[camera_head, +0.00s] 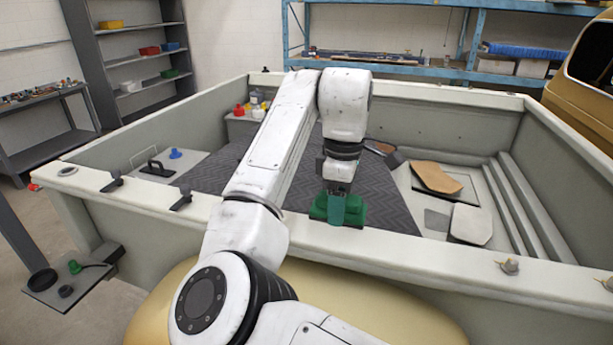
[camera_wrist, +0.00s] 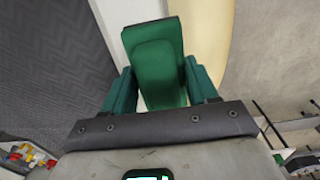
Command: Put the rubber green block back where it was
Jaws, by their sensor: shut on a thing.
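The green block (camera_head: 357,214) is in my gripper (camera_head: 338,208), just above or at the inner side of the near rim of the pale open shell. In the wrist view the green block (camera_wrist: 155,50) is a stepped shape. It sits between the two teal fingers of my gripper (camera_wrist: 160,88), which are shut on its sides. The pale rim runs behind the block in that view. I cannot tell whether the block touches the rim. The block's underside is hidden.
The pale shell (camera_head: 400,262) has raised walls all around. A dark patterned mat (camera_head: 385,195) covers the middle of its floor. Tan and pale flat pieces (camera_head: 436,178) lie at right. A black handle (camera_head: 157,168) and small blue piece (camera_head: 176,153) lie at left.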

